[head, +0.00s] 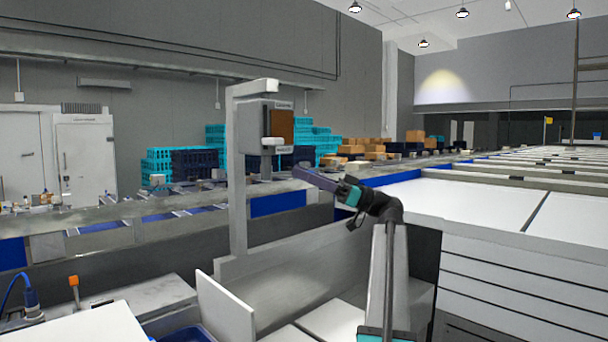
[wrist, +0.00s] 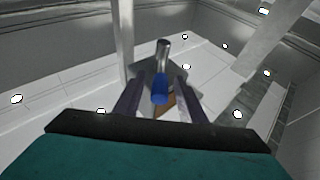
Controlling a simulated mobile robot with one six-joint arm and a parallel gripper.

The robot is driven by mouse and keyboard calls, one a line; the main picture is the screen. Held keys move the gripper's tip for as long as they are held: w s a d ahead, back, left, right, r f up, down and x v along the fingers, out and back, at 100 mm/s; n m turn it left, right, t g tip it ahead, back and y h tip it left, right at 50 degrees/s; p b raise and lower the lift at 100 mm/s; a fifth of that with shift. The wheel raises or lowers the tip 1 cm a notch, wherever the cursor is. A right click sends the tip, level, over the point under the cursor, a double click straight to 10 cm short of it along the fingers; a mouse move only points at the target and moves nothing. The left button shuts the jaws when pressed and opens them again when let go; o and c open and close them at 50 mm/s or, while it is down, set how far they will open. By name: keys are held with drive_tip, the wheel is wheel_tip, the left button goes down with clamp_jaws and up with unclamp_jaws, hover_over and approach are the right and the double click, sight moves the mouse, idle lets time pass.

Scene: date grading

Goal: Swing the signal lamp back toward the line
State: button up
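A grey box with a brown panel (head: 281,125) hangs from a tall post in the middle of the head view. A short silver cylinder (wrist: 162,55) with a blue end (wrist: 159,90) shows near the box in the wrist view; it may be the signal lamp, but I cannot be sure. My gripper (head: 300,173) points up and left, just below and right of the box. In the wrist view my gripper (wrist: 160,82) has its fingers spread, with the cylinder seen between them and gaps on both sides. Contact is not visible.
The grey post (head: 237,190) stands left of my gripper. A conveyor line (head: 120,207) runs behind, with teal crates (head: 180,160) beyond. White tables (head: 480,205) fill the right. A small orange-topped stalk (head: 73,282) stands front left.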

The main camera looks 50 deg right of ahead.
drive_tip(key=shift+c, duration=0.3)
clamp_jaws()
